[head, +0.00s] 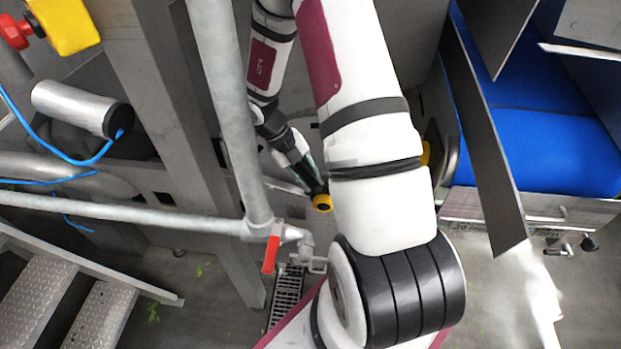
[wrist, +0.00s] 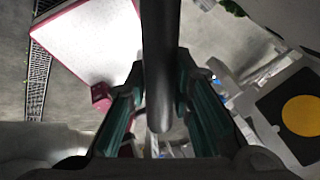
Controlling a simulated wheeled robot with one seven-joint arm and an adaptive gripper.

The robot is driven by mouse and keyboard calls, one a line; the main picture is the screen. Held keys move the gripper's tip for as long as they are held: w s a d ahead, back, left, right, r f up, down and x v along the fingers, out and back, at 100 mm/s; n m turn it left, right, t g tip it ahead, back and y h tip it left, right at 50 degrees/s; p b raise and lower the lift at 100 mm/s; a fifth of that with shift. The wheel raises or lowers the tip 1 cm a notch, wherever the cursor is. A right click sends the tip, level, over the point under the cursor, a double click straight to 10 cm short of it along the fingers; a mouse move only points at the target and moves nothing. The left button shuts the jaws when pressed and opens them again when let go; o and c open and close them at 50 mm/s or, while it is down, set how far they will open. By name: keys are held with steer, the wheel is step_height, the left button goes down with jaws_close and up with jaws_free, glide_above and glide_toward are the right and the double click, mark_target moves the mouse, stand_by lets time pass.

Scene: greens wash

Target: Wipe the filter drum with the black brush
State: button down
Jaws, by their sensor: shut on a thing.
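My gripper (wrist: 157,84) has its teal fingers closed on either side of a dark rod-like handle, which I take to be the black brush (wrist: 160,45). The handle runs from the top edge of the wrist view down between the fingers. Its bristle end does not show. The brush cannot be clearly made out there. I cannot identify the filter drum with certainty in either view.
A galvanised rail (head: 225,110) with a red-handled valve (head: 270,254) stands close left of my gripper. A silver cylinder (head: 72,104) and metal steps (head: 98,312) are at left. A blue belt (head: 540,125) lies at right. A floor grate (head: 287,295) is below.

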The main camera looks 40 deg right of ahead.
steer(key=shift+w+a+f+b, duration=0.1)
steer(key=shift+w+a+b, duration=0.2)
steer(key=shift+w+a, duration=0.35)
steer(key=shift+s+a+p, duration=0.6)
steer(key=shift+s+a, duration=0.3)
steer(key=shift+a, duration=0.25)
steer(key=shift+s+a+p, duration=0.55)
steer(key=shift+s+a, duration=0.35)
steer(key=shift+a, duration=0.25)
steer(key=shift+s+a+p, duration=0.5)
steer(key=shift+s+a, duration=0.4)
steer(key=shift+a, duration=0.25)
